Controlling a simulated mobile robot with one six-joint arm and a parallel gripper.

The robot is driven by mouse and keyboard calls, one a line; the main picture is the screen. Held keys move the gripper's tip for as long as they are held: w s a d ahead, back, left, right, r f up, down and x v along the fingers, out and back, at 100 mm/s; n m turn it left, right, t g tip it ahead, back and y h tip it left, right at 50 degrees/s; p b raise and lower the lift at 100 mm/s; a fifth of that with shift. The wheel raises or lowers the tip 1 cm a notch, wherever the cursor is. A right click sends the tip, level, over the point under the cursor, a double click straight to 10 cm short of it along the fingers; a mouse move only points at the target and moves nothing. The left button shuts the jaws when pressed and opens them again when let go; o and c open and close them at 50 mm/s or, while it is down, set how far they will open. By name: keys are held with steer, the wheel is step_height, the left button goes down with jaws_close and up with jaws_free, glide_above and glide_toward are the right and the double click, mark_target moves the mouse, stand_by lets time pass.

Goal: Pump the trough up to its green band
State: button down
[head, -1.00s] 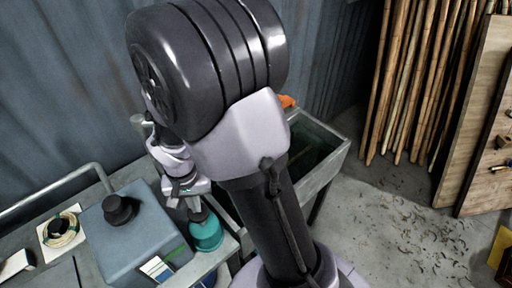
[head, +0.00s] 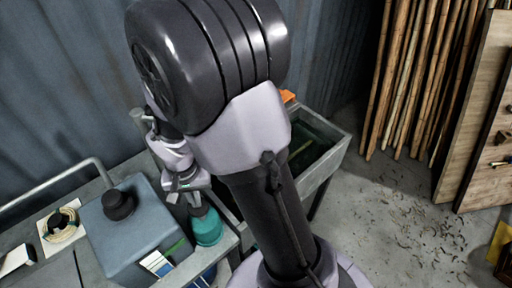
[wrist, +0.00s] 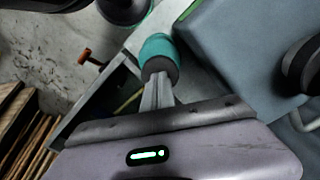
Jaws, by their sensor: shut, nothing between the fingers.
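The trough (head: 339,164) is a grey open tank with dark contents, right of my arm in the head view. My arm covers much of it. A faint green strip shows inside, but I cannot tell the level against it. A teal bulb-like part (head: 207,229) with a dark collar stands beside the blue-grey box; it also shows in the wrist view (wrist: 157,46). My gripper (wrist: 159,84) is shut and empty, its fingertips at the dark collar of the teal part. I cannot tell whether they touch. In the head view my gripper (head: 190,194) is just above the teal part.
A blue-grey box (head: 133,237) with a black knob (head: 118,204) stands left of the teal part. A coil on a pale card (head: 61,226) lies further left. A red handle (wrist: 91,58) shows in the wrist view. Poles (head: 412,75) lean at the back right; floor between is open.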

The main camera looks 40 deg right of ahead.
mark_target(199, 209)
steer(key=shift+f+b, duration=2.25)
steer(key=shift+f, duration=0.45)
step_height(199, 209, up, 7)
steer(key=p, duration=0.5)
steer(key=shift+f, duration=0.35)
step_height(199, 209, down, 6)
steer(key=b, duration=0.6)
steer(key=shift+f, duration=0.15)
step_height(199, 209, up, 7)
steer(key=p, duration=0.5)
steer(key=shift+f, duration=0.35)
